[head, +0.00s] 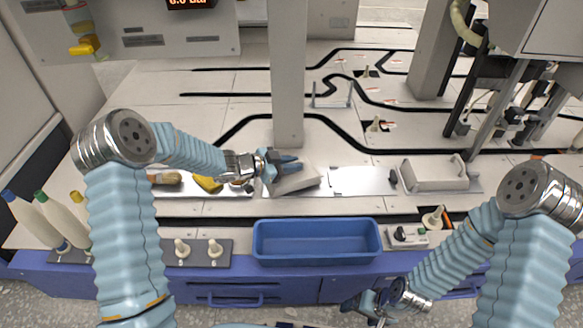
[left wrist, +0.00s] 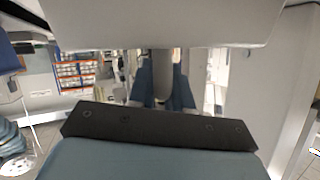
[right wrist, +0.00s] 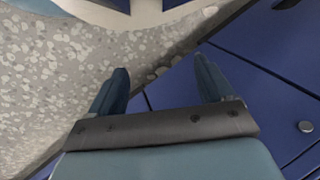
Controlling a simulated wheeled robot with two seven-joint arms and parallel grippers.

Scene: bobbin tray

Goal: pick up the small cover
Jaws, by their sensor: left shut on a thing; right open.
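The small cover (head: 299,181) is a light grey box-like piece at the middle of the workbench, just behind the blue tray, and it looks tilted. My left gripper (head: 284,163) is over its top, shut on it. In the left wrist view the blue fingers (left wrist: 162,88) close around a narrow grey bar, and a pale surface fills the top. The grip is partly hidden, and whether the cover clears the bench is unclear. My right gripper (head: 372,304) is low in front of the bench; the right wrist view shows its fingers (right wrist: 163,85) open and empty.
A larger grey cover with handles (head: 435,173) sits to the right. An empty blue tray (head: 315,241) is at the front edge. A grey post (head: 288,95) stands close behind the small cover. Bottles (head: 45,218) and a wooden-handled brush (head: 165,178) are at left.

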